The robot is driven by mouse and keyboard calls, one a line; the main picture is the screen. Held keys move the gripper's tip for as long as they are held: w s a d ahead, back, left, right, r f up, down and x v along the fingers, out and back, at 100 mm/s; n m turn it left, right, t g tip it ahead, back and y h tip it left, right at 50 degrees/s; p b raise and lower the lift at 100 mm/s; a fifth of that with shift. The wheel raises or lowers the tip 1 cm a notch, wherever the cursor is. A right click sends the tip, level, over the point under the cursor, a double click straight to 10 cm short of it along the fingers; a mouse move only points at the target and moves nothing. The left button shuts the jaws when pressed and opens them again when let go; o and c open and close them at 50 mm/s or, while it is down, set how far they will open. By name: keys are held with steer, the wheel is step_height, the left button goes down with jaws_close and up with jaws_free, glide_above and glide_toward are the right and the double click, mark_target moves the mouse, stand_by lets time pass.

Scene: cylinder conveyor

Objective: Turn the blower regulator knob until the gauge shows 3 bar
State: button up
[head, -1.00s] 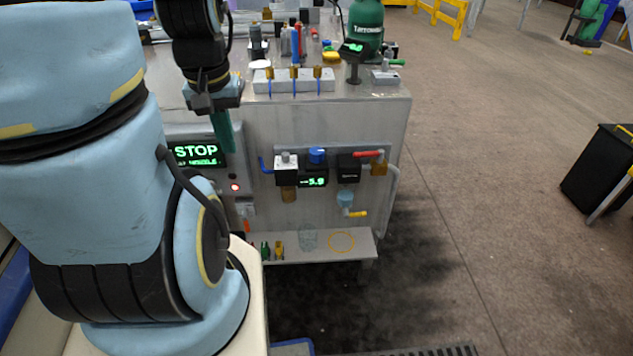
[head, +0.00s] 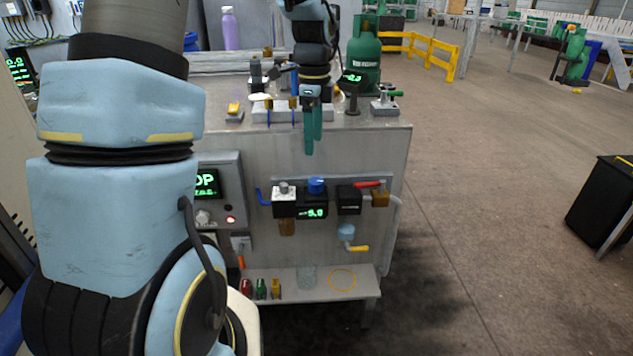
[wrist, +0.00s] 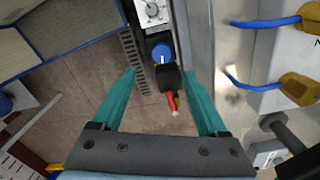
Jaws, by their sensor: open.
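The blue regulator knob (head: 316,185) sits on the regulator on the front of the grey cabinet. It also shows in the wrist view (wrist: 162,54), with a white mark on its top. The gauge (head: 313,212) just below the knob is a small dark display with green digits that look like 5.0, though they are small. My gripper (head: 311,143) hangs fingers down above the knob, clear of it, beside the cabinet's top front edge. In the wrist view its teal fingers (wrist: 160,72) are spread wide with nothing between the tips.
A white-topped unit (head: 284,192) is left of the knob; a black block (head: 349,199) with a red lever (head: 367,184) is right. Blue hoses and brass fittings (wrist: 298,88) line the cabinet top. A shelf (head: 315,287) holds small bottles below.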

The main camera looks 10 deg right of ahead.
mark_target(316, 181)
steer(key=shift+m, duration=0.4)
steer(key=f, duration=0.3)
steer(key=f+p, duration=0.1)
steer(key=f, duration=0.7)
steer(key=shift+d, duration=0.3)
jaws_close()
